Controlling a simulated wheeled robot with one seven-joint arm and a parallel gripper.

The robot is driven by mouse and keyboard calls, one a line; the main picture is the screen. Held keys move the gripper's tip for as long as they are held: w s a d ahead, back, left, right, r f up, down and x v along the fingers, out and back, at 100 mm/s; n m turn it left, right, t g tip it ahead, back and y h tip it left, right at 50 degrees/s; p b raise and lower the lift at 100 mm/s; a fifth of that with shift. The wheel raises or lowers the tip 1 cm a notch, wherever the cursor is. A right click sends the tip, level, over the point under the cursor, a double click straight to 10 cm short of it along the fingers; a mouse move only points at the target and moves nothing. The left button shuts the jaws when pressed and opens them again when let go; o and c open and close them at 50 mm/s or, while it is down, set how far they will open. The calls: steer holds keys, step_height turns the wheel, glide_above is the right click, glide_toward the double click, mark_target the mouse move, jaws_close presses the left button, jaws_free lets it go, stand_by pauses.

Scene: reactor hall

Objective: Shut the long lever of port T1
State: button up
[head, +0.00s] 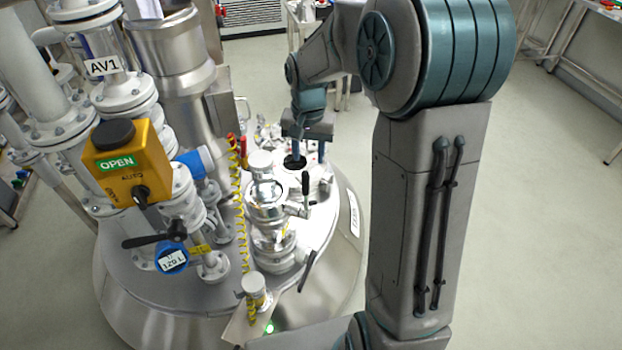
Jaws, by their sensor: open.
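The steel reactor lid (325,235) carries several ports. No T1 label is readable, so I cannot tell for sure which port is T1. A white and steel port assembly (266,205) stands mid-lid. A black upright lever (305,183) is at its right side, and a longer dark lever (306,271) slants up at its lower right, near the lid's front. My gripper (306,148) points down over the far right part of the lid, behind the assembly. It is open, with nothing seen in it. A black round part (295,162) is right below it; contact cannot be told.
A yellow box marked OPEN (128,165), a black valve handle (155,239) and white flanged pipes (105,75) crowd the left. A coiled yellow hose (240,200) runs beside the port assembly. Free floor (545,200) lies to the right.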

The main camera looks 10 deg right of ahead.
mark_target(306, 185)
steer(key=f, duration=0.7)
steer(key=a+f, duration=0.1)
steer(key=f, duration=0.3)
steer(key=shift+f+p, duration=0.25)
steer(key=shift+p, duration=0.1)
steer(key=shift+c, duration=0.3)
